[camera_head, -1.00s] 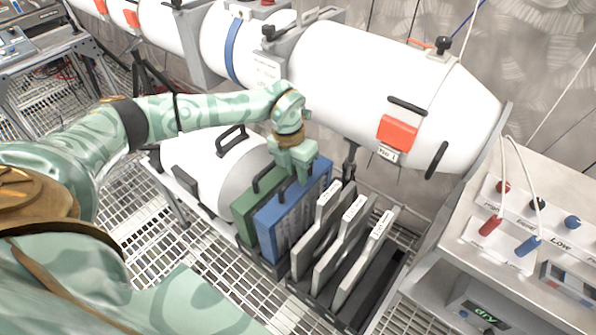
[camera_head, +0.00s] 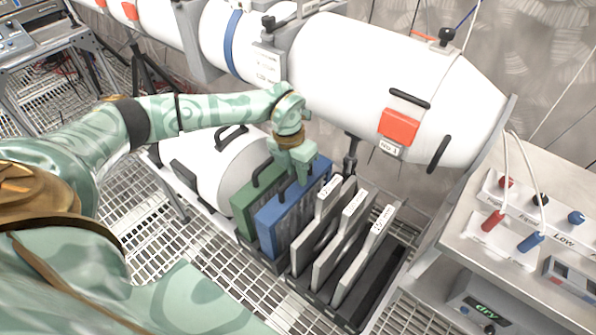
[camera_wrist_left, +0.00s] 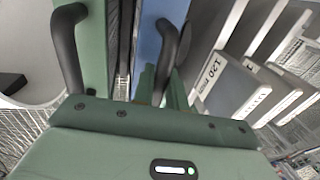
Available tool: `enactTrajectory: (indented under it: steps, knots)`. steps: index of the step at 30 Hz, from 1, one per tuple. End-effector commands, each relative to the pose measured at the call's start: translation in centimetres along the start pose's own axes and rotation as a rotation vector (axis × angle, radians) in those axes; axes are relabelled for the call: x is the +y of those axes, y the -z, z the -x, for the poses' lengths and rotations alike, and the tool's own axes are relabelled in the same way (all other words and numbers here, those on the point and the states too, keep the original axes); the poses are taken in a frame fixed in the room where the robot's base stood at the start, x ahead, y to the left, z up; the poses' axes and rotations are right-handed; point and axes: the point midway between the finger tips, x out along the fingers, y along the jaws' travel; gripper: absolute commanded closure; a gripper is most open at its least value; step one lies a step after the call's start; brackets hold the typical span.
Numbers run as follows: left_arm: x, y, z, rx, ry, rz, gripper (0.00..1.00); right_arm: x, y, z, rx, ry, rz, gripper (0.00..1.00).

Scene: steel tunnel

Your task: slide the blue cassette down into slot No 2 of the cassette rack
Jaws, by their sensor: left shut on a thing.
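The blue cassette (camera_head: 290,215) stands upright in the cassette rack (camera_head: 372,290), just right of the green cassette (camera_head: 246,207). Its lower part is hidden inside the rack; most of its front face shows above. My left gripper (camera_head: 298,174) is shut on the blue cassette at its top. In the left wrist view, the blue cassette (camera_wrist_left: 150,45) has a black handle between the green fingers (camera_wrist_left: 165,88), beside the green cassette (camera_wrist_left: 92,40). Slot numbers cannot be read clearly. My right gripper is not in view.
Several grey labelled plates (camera_head: 352,225) stand in the rack to the right of the blue cassette. A large white cylinder (camera_head: 350,70) lies behind and above the rack. A steel bench with instruments (camera_head: 530,225) stands at the right. Grating covers the floor in front.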

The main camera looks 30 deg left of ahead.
Motion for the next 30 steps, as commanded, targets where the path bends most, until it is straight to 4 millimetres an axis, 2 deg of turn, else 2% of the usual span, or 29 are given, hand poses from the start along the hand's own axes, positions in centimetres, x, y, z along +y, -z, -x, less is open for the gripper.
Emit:
enactTrajectory:
  steps: [9,10,12,20,23,26,30]
  knots:
    - [0.1,-0.1,-0.7,-0.002,0.001,-0.001,1.00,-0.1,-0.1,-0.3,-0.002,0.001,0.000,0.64]
    - [0.1,-0.1,-0.6,-0.003,0.001,-0.001,0.78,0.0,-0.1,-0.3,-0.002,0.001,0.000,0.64]
    - [0.1,-0.1,-0.6,-0.003,0.001,-0.001,0.61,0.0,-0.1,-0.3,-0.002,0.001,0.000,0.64]
    - [0.1,0.0,-0.7,0.001,-0.001,0.000,0.61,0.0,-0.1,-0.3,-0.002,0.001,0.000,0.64]
    - [0.2,0.0,0.0,-0.001,-0.001,0.000,0.61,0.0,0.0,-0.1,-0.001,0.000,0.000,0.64]
    - [0.1,-0.1,1.6,-0.005,-0.001,-0.001,0.61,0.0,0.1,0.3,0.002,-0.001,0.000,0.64]
    - [0.1,-0.1,5.3,-0.007,-0.001,-0.001,0.61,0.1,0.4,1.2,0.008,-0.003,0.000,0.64]
